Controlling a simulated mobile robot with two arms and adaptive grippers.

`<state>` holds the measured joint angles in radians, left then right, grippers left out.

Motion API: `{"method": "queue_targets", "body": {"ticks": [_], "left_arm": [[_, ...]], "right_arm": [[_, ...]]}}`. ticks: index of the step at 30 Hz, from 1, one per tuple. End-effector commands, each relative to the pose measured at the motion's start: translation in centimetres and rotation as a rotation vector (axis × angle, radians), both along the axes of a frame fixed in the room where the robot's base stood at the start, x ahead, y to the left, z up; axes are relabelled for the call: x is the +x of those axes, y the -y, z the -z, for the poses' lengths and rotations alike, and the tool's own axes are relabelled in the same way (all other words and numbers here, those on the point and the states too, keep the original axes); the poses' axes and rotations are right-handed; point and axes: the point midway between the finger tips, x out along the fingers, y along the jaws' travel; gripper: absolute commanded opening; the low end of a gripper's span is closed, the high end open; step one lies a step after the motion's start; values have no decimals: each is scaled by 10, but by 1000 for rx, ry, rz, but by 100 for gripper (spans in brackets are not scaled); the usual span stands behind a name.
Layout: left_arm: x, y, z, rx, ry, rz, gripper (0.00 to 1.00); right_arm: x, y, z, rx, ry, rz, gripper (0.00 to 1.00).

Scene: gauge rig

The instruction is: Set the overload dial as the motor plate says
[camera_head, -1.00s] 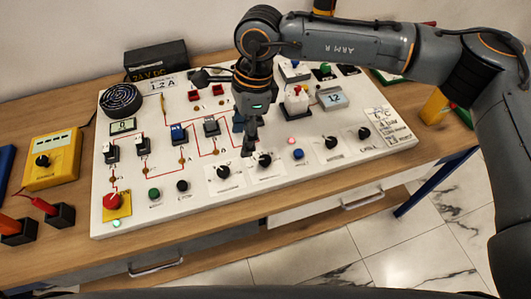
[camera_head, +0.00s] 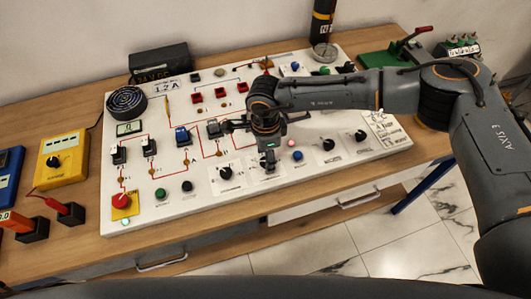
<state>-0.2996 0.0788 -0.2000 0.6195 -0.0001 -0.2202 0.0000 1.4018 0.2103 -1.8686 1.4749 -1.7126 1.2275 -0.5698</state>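A white control board (camera_head: 195,217) lies on the wooden bench. Its front row has a black dial on a white card (camera_head: 226,173), with a second card (camera_head: 262,182) to its right. The lettering is too small to read, so I cannot tell which is the overload dial. My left gripper is out of view.
Two more dials (camera_head: 328,144) (camera_head: 361,134) sit to the right. A red stop button (camera_head: 121,201), green button (camera_head: 160,193) and black button (camera_head: 187,186) line the front left. A yellow meter (camera_head: 62,157) stands left of the board. My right arm covers the board's back right.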

Motion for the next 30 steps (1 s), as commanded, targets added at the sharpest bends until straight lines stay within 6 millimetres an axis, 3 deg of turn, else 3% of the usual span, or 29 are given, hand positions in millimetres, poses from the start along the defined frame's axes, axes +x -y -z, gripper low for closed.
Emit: {"method": "queue_targets", "body": {"ticks": [11,19,30], "left_arm": [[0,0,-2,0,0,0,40],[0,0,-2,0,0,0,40],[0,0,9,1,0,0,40]], "right_arm": [[0,0,7,0,1,-1,54],[0,0,7,0,1,-1,1],[0,0,9,2,2,56,0]]}}
